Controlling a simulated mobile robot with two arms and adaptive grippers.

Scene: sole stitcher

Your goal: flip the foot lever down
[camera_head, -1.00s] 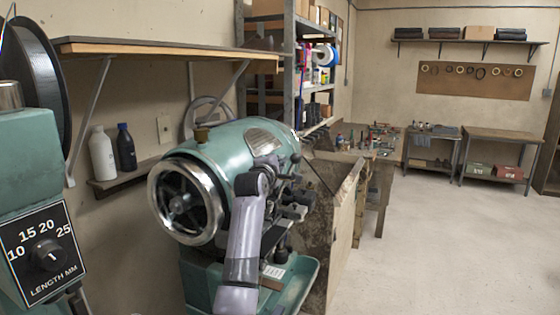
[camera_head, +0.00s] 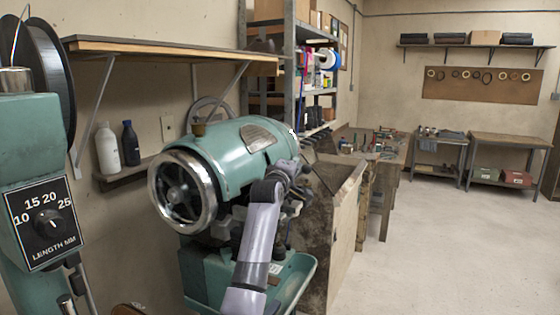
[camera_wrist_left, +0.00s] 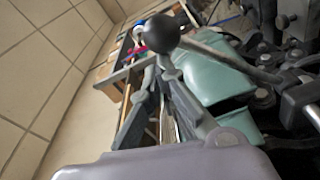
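The teal sole stitcher (camera_head: 235,150) fills the middle of the head view, with a chrome-rimmed handwheel (camera_head: 183,190) on its near end. My left gripper (camera_head: 300,186) is at the machine's right side, small and partly hidden behind my wrist. In the left wrist view, a black ball knob (camera_wrist_left: 160,33) on a grey rod (camera_wrist_left: 212,50) looks like the lever's end. My left gripper's fingertips (camera_wrist_left: 160,66) overlap the ball's lower edge in that view. I cannot tell whether they touch it or how far apart they are. My right gripper is not in view.
A teal machine with a stitch-length dial (camera_head: 47,220) stands close at the left. A wooden shelf (camera_head: 165,47) juts out above two bottles. A workbench (camera_head: 380,158) with small tools stands beyond the machine. The floor (camera_head: 440,255) at the right is clear.

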